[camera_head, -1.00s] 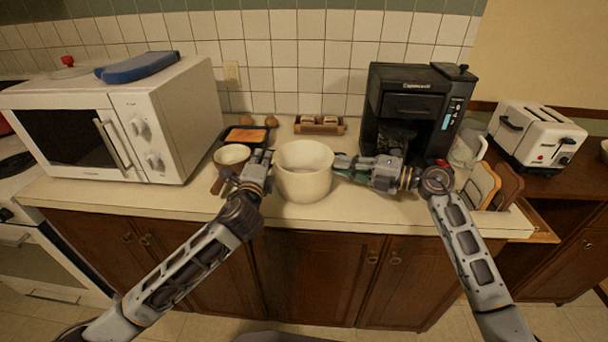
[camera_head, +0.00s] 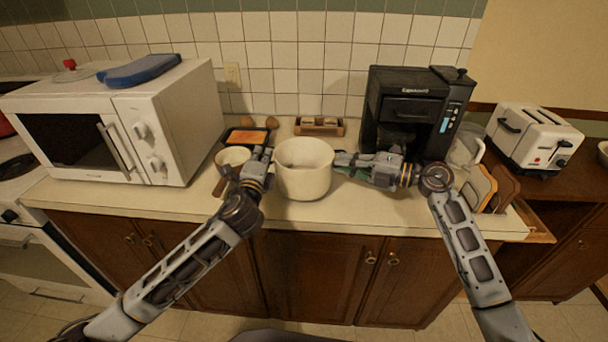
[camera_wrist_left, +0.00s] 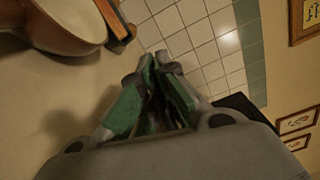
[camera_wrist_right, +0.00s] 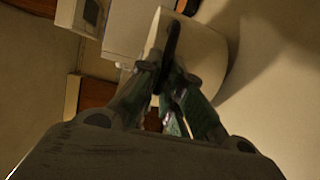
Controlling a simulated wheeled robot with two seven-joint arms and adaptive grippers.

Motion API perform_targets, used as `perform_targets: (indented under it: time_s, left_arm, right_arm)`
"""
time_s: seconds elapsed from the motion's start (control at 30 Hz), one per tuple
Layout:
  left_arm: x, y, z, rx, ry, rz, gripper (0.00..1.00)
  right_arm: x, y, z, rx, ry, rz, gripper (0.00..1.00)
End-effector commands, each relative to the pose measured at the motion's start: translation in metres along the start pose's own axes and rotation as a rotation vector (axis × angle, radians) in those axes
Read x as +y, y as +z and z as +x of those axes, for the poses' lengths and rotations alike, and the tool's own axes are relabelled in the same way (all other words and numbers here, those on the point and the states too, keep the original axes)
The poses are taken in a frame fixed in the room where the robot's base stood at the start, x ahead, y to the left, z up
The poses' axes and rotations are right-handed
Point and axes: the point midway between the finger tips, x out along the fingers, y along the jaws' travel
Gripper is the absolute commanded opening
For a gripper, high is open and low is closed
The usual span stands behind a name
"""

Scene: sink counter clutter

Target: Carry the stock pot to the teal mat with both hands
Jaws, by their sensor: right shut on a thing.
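The cream stock pot (camera_head: 303,172) stands upright between my grippers, over the front middle of the counter. Its pale wall also shows in the right wrist view (camera_wrist_right: 205,60). My right gripper (camera_head: 338,163) is at the pot's right side; in the right wrist view its fingers are shut on a dark handle (camera_wrist_right: 173,40). My left gripper (camera_head: 266,154) is at the pot's left side with its fingertips close together in the left wrist view (camera_wrist_left: 155,62). The handle on that side is hidden, so its grip is unclear. I cannot make out a teal mat.
A saucepan (camera_head: 233,156) and a dark tray with an orange item (camera_head: 246,136) lie left of the pot. A microwave (camera_head: 160,115) stands far left, a black coffee machine (camera_head: 410,100) right. A wooden holder (camera_head: 319,128) is behind. Bare counter (camera_head: 340,215) lies in front.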

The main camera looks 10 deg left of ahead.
Motion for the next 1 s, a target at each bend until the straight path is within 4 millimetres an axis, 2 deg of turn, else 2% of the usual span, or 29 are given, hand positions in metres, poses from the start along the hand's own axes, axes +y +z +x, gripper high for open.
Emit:
perform_targets:
  time_s: [0.03, 0.6, 1.0]
  left_arm:
    - [-0.005, 0.002, 0.000, -0.002, -0.003, 0.001, 0.00]
    - [-0.024, 0.006, 0.000, -0.003, -0.003, 0.001, 0.00]
    - [-0.029, 0.007, 0.000, -0.004, -0.002, 0.001, 0.00]
  right_arm:
    - [0.005, 0.005, -0.004, -0.013, 0.003, -0.003, 0.00]
    - [0.025, 0.007, -0.006, -0.016, 0.003, -0.003, 0.00]
    - [0.031, 0.007, -0.006, -0.018, 0.003, -0.003, 0.00]
